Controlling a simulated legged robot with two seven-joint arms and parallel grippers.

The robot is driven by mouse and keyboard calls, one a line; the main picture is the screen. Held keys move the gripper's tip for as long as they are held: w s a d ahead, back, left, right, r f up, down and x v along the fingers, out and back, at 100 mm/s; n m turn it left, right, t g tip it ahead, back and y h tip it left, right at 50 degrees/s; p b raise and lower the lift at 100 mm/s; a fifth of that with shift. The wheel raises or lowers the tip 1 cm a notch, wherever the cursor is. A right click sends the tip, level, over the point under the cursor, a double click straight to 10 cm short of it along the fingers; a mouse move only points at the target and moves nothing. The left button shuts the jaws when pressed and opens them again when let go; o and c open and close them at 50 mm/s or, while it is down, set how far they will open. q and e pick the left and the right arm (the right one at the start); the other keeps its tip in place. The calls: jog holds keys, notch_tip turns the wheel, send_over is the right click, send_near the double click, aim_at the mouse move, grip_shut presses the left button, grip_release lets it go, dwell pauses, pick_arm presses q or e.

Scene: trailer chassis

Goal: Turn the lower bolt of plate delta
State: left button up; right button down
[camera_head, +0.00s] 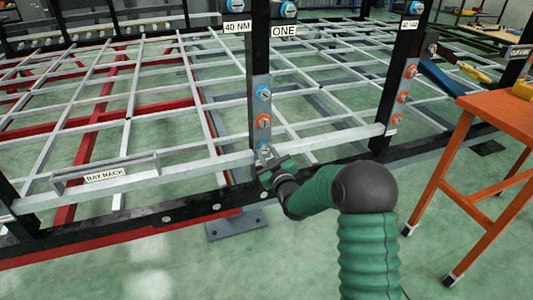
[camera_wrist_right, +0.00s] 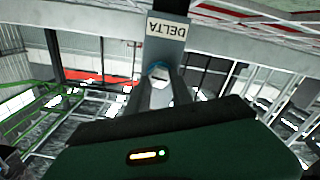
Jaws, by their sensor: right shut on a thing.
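Plate delta (camera_head: 255,110) is a grey upright plate on a black post, in the middle of the head view. An upper blue-ringed bolt (camera_head: 264,92) and an orange-ringed bolt (camera_head: 263,121) sit on it. The lower bolt (camera_head: 264,146), blue-ringed, is partly hidden behind my right gripper (camera_head: 265,156). In the right wrist view, the fingers of my right gripper (camera_wrist_right: 160,84) close around the head of the lower bolt (camera_wrist_right: 158,70), under an upside-down DELTA label (camera_wrist_right: 168,28). My left gripper is out of view.
A pale rail marked BAY RACK (camera_head: 105,176) and a black beam (camera_head: 150,218) run by the gripper. Another bolted plate (camera_head: 403,95) stands to the right. An orange table (camera_head: 505,108) with tools is at far right.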

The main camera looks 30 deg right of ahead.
jog(key=n, duration=0.4)
jog(key=shift+a+n+b, duration=0.15)
jog(key=shift+n+b, duration=0.2)
jog(key=shift+n, duration=0.05)
jog(key=n, duration=0.3)
jog(key=shift+w+a+n, duration=0.1)
jog(key=shift+n, duration=0.2)
jog(key=n, duration=0.3)
jog(key=shift+f+n+b, duration=0.15)
jog(key=shift+n+b, duration=0.15)
jog(key=shift+b, duration=0.05)
jog(key=n, duration=0.3)
jog(key=shift+f+n, duration=0.1)
jog(key=shift+n, duration=0.2)
jog(key=n, duration=0.6)
jog(key=shift+f+n+p, duration=0.15)
jog(key=shift+n+p, duration=0.15)
jog(key=shift+p, duration=0.1)
jog(key=n, duration=0.4)
jog(key=shift+p, duration=0.35)
jog(key=shift+f+n, duration=0.1)
jog(key=shift+n, duration=1.5)
